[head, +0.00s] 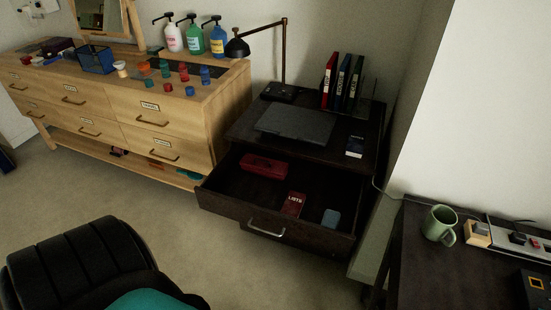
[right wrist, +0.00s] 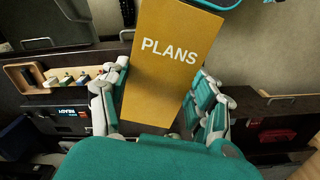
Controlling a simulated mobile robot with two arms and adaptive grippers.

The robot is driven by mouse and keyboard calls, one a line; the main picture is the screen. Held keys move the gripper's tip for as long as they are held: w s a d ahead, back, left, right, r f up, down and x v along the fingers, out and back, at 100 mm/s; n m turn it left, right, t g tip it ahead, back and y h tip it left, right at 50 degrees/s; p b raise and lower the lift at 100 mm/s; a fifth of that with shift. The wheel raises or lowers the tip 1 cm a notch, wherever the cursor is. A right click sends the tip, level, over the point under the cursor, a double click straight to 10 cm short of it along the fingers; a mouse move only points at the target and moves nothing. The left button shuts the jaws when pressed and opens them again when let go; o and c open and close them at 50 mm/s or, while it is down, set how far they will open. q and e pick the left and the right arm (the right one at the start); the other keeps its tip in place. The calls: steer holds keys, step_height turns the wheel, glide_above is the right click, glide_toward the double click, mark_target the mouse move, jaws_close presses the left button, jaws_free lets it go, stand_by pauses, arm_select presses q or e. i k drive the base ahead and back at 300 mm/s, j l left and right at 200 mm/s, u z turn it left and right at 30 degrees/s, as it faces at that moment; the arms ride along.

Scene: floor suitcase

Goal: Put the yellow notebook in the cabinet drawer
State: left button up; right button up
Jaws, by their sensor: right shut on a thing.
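The yellow notebook, marked PLANS (right wrist: 165,28), is in the right wrist view, between the two fingers of my right gripper (right wrist: 160,80), which is shut on it. In the head view the dark cabinet's drawer (head: 230,187) is pulled open. It holds a red case (head: 263,167), a red LISTS notebook (head: 293,204) and a small blue-grey item (head: 331,217). The notebook and my right gripper's fingers do not show in the head view. My left gripper cannot be made out in either view.
A laptop (head: 294,124), a desk lamp (head: 238,47) and binders (head: 345,82) stand on the cabinet top. A light wooden dresser (head: 205,105) is to its left. A black chair-like shape (head: 75,262) is in front left. A dark table with a green mug (head: 440,222) is at right.

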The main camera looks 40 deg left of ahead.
mark_target(249, 193)
steer(key=k+u, duration=0.1)
steer(key=u, duration=0.3)
steer(key=k+u, duration=0.1)
steer(key=u, duration=0.35)
steer(key=j+u, duration=0.1)
steer(key=u, duration=0.3)
steer(key=i+l+u, duration=0.1)
steer(key=i+u, duration=0.3)
steer(key=i+l+u, duration=0.2)
steer(key=u, duration=0.15)
steer(key=i+l+u, duration=0.4)
steer(key=i+l, duration=0.4)
